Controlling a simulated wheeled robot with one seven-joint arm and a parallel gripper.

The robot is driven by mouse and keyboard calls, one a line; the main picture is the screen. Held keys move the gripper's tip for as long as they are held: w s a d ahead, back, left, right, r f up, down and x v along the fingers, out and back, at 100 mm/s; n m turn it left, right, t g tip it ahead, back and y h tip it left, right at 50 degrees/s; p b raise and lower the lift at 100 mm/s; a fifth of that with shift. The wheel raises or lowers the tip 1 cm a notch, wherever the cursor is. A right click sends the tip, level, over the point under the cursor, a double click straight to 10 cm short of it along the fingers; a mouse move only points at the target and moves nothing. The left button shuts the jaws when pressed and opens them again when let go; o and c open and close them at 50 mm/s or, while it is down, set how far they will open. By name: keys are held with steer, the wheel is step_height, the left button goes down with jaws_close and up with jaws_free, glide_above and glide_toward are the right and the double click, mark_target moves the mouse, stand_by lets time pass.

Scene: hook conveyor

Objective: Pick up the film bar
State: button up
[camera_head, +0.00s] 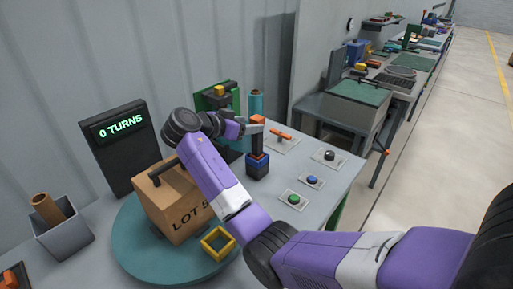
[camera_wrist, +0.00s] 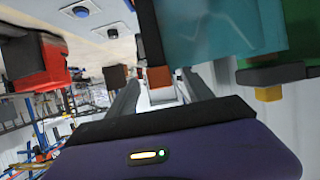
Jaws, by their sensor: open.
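A slim upright bar (camera_head: 259,142) with an orange end stands on a small dark block with a blue band (camera_head: 257,166); I take it as the film bar. In the wrist view, a dark bar with an orange-brown end (camera_wrist: 158,77) shows between the two fingers. My gripper (camera_head: 247,127) is open beside the top of the bar; in the wrist view its fingers (camera_wrist: 161,88) reach forward on either side of the orange end. I cannot tell whether they touch it. A teal film roll (camera_head: 256,105) stands behind; it fills the upper wrist view (camera_wrist: 215,30).
A green stand with a yellow cap (camera_head: 219,90) is next to the roll. A carton (camera_head: 170,213) and a yellow square frame (camera_head: 217,243) sit on the teal turntable (camera_head: 150,265). Several buttons (camera_head: 312,181) and an orange lever (camera_head: 281,134) lie right. The display reads 0 TURNS (camera_head: 118,124).

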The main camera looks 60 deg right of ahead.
mark_target(263, 123)
steer(key=p+x, duration=0.1)
steer(key=x, duration=0.3)
steer(key=p+x, duration=0.1)
steer(key=x, duration=0.1)
steer(key=shift+s+d+r+p, duration=0.2)
steer(key=shift+d+p, duration=0.05)
steer(key=shift+p, duration=0.1)
steer(key=shift+s+d+f, duration=0.1)
steer(key=shift+d+f, duration=0.3)
steer(key=shift+d, duration=0.2)
steer(key=shift+c, duration=0.4)
jaws_close()
stand_by(0.3)
